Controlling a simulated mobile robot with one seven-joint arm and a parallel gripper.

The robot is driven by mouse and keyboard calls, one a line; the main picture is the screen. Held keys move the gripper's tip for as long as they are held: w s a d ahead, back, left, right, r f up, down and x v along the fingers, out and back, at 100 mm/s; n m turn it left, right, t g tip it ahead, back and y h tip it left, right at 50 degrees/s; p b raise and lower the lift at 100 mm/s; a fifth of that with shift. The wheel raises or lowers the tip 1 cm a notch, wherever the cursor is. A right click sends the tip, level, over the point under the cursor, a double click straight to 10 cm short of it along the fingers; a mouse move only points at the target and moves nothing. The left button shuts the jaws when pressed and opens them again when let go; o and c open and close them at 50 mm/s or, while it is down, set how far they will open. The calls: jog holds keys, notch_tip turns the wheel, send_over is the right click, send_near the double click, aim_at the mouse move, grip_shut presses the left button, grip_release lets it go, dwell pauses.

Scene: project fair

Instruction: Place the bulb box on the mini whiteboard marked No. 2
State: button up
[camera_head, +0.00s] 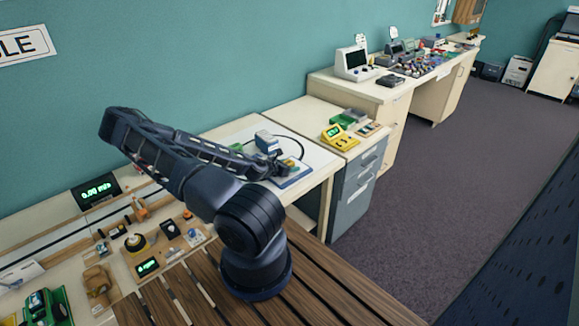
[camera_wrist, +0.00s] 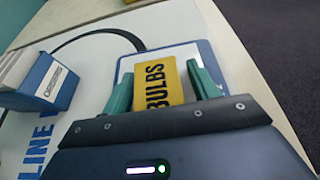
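The bulb box (camera_wrist: 158,82) is yellow with black BULBS lettering. In the wrist view it lies between the two green fingers of my gripper (camera_wrist: 162,88). The left finger is close against the box, and a narrow gap shows by the right finger, so the gripper looks open around it. Below is a white board with a blue rim (camera_wrist: 205,52); whether the box touches it is hard to tell. Its number is not clearly readable. In the head view my gripper (camera_head: 288,168) is low over this blue-rimmed board (camera_head: 296,181), and the box is mostly hidden.
A blue holder with white contents (camera_wrist: 48,83) stands left of my gripper, on a white sheet with blue lettering. A black cable curves behind. A yellow device (camera_head: 340,138) and green items stand on the neighbouring cabinet. The table edge is close on the right.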

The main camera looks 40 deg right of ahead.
jog(key=shift+r, duration=0.2)
jog(key=shift+v, duration=6)
jog(key=shift+f, duration=0.1)
jog(key=shift+a, duration=0.1)
